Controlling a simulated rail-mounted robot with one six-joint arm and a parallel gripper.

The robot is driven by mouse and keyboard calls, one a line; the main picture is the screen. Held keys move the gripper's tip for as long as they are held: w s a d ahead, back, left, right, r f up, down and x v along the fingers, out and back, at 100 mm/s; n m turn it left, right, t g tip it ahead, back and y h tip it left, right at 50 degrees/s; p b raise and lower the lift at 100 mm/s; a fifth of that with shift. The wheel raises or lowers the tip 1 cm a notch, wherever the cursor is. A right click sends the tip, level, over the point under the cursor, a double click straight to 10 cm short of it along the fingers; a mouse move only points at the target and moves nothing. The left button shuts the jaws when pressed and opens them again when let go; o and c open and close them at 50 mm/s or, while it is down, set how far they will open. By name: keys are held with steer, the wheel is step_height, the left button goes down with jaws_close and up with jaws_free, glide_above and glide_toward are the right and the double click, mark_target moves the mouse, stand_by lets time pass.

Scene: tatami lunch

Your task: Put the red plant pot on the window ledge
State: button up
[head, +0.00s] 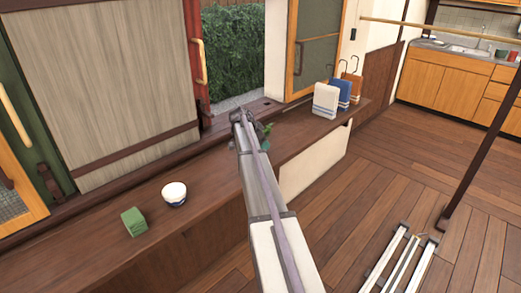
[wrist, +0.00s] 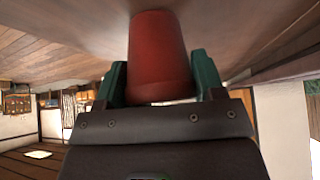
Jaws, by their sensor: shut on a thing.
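The red plant pot (wrist: 159,50) is held between the dark green fingers of my gripper (wrist: 158,78) in the wrist view. My gripper is shut on it. The pot's narrower end points to the top of that picture, close to a brown wooden surface; I cannot tell whether they touch. In the head view my arm hides the pot, and only a bit of green (head: 266,134) shows at its far end, over the ledge. The window ledge (head: 205,205) is a long dark wooden shelf running under the sliding panels and the open window.
A white bowl (head: 174,194) and a green block (head: 134,222) stand on the ledge at left. Folded white (head: 326,100), blue (head: 341,93) and orange-brown (head: 353,84) cloth-like items stand at its right. The ledge between is mostly clear. A dark post (head: 480,140) rises from the floor.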

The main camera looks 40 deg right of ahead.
steer(key=shift+r, duration=0.15)
steer(key=shift+f, duration=0.25)
steer(key=o, duration=1)
steer(key=shift+r, duration=0.1)
steer(key=shift+r, duration=0.25)
steer(key=p+v, duration=1)
steer(key=v, duration=0.1)
steer(key=shift+a+r, duration=0.25)
steer(key=shift+r, duration=0.1)
